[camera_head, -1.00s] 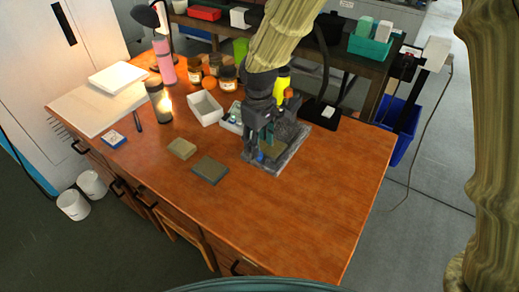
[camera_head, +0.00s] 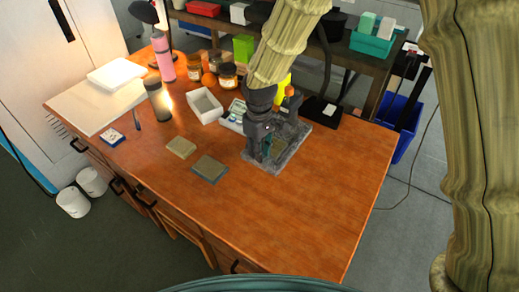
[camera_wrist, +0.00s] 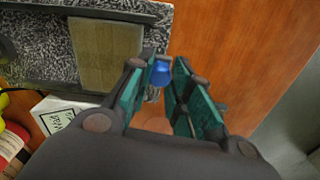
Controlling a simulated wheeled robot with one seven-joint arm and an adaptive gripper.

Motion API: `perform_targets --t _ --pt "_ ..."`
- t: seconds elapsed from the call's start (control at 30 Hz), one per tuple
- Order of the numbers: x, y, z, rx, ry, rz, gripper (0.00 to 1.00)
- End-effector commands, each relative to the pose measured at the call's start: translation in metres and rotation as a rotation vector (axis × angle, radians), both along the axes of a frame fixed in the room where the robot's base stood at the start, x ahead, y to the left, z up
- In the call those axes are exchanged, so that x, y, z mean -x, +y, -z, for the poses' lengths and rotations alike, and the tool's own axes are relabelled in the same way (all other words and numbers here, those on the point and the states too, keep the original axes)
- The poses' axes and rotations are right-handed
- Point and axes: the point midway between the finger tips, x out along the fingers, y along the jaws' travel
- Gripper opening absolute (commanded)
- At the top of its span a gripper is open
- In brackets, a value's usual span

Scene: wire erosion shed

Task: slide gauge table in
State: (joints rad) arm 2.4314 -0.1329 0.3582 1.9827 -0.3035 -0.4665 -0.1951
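The gauge (camera_head: 287,132) stands on a speckled grey slab near the desk's right back, mostly behind my arm in the head view. In the wrist view the speckled slab (camera_wrist: 38,45) carries a flat olive-tan plate (camera_wrist: 105,50), which looks like the gauge table. A blue knob (camera_wrist: 161,73) shows just beyond the plate's right side. My gripper (camera_wrist: 163,68) has its green-padded fingers on both sides of the knob, which fills the narrow gap at the tips. In the head view my gripper (camera_head: 262,152) is low over the slab's front left side.
A tan block (camera_head: 181,147) and a dark-topped block (camera_head: 209,169) lie left of the slab. The desk's front right is clear.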

Motion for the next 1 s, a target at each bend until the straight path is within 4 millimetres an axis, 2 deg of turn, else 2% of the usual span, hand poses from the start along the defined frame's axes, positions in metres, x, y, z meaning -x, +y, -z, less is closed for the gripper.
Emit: perform_targets --t 0.27,0.37,0.7,0.8,1.0 --pt "-0.002 -0.002 0.001 -0.001 0.002 0.0 0.0" --pt "-0.013 -0.008 -0.001 -0.001 0.003 0.002 0.0" --pt "-0.072 -0.048 0.0 -0.001 0.001 0.002 0.0" --pt "-0.08 -0.053 0.001 -0.001 0.002 0.001 0.0" --pt "-0.082 -0.056 0.002 0.001 0.001 0.001 0.0"
